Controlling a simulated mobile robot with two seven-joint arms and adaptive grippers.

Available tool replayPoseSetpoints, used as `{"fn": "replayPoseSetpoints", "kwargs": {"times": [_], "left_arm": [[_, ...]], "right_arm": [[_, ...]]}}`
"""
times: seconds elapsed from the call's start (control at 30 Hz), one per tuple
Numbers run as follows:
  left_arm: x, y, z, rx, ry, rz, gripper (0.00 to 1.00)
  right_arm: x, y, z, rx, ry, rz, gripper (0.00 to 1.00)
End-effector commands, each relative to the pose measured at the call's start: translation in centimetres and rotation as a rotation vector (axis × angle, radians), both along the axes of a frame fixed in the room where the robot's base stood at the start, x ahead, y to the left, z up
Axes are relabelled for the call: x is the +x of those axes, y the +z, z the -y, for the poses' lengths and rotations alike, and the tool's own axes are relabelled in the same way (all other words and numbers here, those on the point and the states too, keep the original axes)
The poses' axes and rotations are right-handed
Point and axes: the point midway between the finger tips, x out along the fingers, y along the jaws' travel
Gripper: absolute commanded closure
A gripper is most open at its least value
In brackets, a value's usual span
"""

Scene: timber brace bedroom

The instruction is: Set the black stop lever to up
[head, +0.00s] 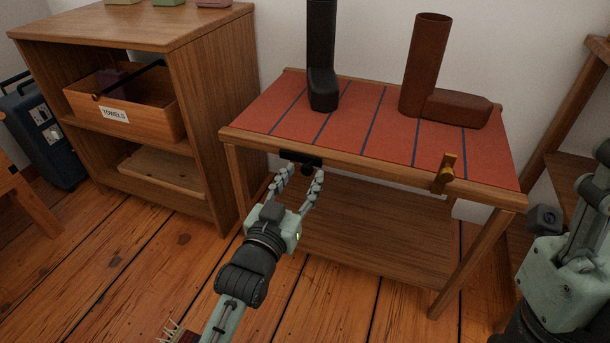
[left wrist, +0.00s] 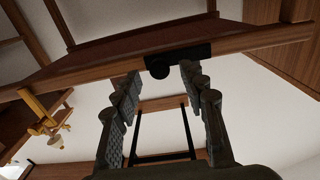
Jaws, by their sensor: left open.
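The black stop lever (head: 292,155) is on the front edge of the red-topped table (head: 262,104). Its dark bar lies roughly level along the edge, with a round dark knob just below. In the left wrist view the lever (left wrist: 190,53) crosses the table rail, knob at its left end. My left gripper (head: 298,181) is open just below and in front of the lever. In the left wrist view its fingers (left wrist: 163,80) stand apart, tips near the bar and knob; contact cannot be told. My right gripper (head: 592,185) is partly seen at the right edge, its fingertips unclear.
A brass lever (head: 445,174) is on the same table edge, further right. A wooden shelf (head: 215,100) with a towels bin (head: 125,112) stands left. Wooden floor lies in front.

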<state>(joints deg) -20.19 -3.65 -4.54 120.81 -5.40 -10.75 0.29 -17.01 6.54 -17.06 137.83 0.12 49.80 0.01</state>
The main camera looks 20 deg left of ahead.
Motion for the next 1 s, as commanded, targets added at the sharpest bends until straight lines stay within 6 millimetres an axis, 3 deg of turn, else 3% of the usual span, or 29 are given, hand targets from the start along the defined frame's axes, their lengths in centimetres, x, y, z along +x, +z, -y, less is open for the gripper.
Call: {"fn": "replayPoseSetpoints", "kwargs": {"times": [0.17,0.47,0.8,1.0], "left_arm": [[1.7,-0.1,0.0,0.000,0.000,0.000,0.58],[2.0,-0.1,0.1,0.000,0.000,-0.002,0.58],[2.0,-0.1,0.1,0.000,0.000,-0.002,0.99],[1.9,-0.1,0.1,0.000,0.000,-0.002,1.00]], "right_arm": [[0.1,0.0,-0.1,-0.007,0.001,0.011,0.58],[0.1,0.1,-0.1,-0.009,0.000,0.012,0.58],[0.1,0.1,-0.1,-0.009,0.000,0.012,0.58],[0.1,0.1,-0.1,-0.009,0.000,0.011,0.58]]}}
